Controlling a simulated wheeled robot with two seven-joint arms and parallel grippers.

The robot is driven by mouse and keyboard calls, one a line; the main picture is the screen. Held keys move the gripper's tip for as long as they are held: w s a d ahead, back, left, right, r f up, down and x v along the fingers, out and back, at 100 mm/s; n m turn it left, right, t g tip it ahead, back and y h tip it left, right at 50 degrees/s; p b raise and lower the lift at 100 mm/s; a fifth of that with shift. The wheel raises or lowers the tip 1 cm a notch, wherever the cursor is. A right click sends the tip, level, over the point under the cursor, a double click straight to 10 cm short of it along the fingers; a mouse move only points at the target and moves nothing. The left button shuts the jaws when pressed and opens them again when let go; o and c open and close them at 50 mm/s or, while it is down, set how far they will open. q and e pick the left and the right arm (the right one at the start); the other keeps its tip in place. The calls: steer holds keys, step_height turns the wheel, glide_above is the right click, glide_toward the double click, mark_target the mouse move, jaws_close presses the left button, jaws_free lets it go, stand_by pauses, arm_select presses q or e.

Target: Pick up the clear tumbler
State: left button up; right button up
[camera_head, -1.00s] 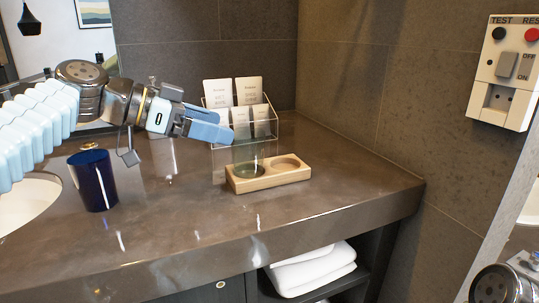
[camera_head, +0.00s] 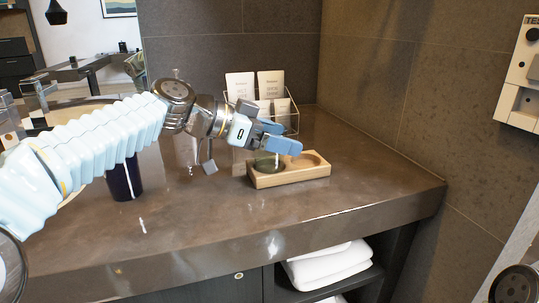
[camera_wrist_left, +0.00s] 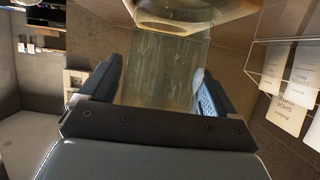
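The clear tumbler (camera_head: 268,161) stands in the left recess of a wooden holder (camera_head: 291,178) on the counter, its upper part largely hidden by my left gripper (camera_head: 279,137). In the left wrist view the see-through tumbler (camera_wrist_left: 160,70) lies between the two blue fingers of my left gripper (camera_wrist_left: 160,92). The fingers are spread to either side of it, very close to its walls. The gripper looks open around the glass; firm contact does not show. My right gripper is not in view.
A clear card stand (camera_head: 291,121) with white cards is just behind the holder. A dark blue cup (camera_head: 124,181) stands left, partly behind my left arm. The holder's right recess (camera_head: 306,160) is empty. The counter's front right is clear.

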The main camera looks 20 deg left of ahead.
arm_select(q)
steer(key=c, duration=0.9)
steer(key=shift+r, duration=0.1)
